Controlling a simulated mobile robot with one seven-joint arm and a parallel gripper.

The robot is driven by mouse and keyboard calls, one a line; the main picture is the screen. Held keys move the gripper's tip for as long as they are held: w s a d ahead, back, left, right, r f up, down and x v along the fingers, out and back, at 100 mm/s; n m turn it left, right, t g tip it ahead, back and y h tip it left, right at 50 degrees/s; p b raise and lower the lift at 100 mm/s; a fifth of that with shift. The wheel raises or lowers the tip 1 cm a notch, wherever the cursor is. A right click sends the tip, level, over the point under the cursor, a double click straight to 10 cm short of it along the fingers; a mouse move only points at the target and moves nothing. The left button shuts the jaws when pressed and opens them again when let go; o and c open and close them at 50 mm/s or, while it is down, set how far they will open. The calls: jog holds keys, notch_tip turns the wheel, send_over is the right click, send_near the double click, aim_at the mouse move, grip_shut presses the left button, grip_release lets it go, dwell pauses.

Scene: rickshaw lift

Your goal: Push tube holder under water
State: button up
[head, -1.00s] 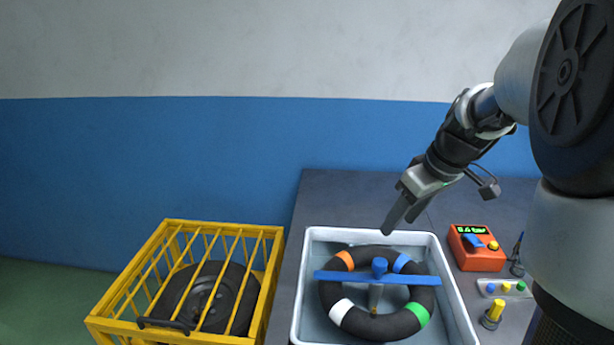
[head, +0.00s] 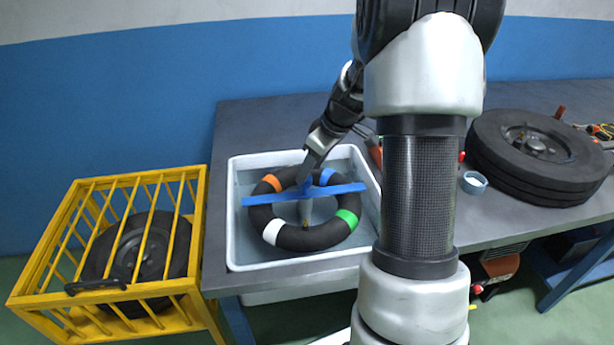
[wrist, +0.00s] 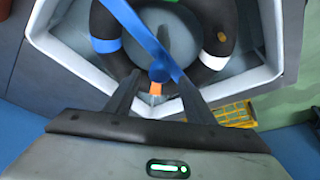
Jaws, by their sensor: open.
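The tube holder (head: 340,190) is a blue bar with a round blue knob at its middle. It lies across the black tube (head: 312,239), which has orange, blue, white and green bands. The tube sits in a white tub (head: 233,225) of water, its top showing. My gripper (head: 306,172) is over the knob, pointing down from the back. In the wrist view my open gripper (wrist: 158,88) has a finger on each side of the knob of the tube holder (wrist: 131,21). I cannot tell whether the fingers touch it.
A yellow cage (head: 200,240) with a tire inside stands left of the grey workbench (head: 255,118). Stacked tires (head: 535,150) and a small blue-rimmed cup (head: 474,182) are on the bench at the right. My arm hides part of the bench right of the tub.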

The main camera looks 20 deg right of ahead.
aim_at(305, 195)
jog(key=shift+x, duration=1.75)
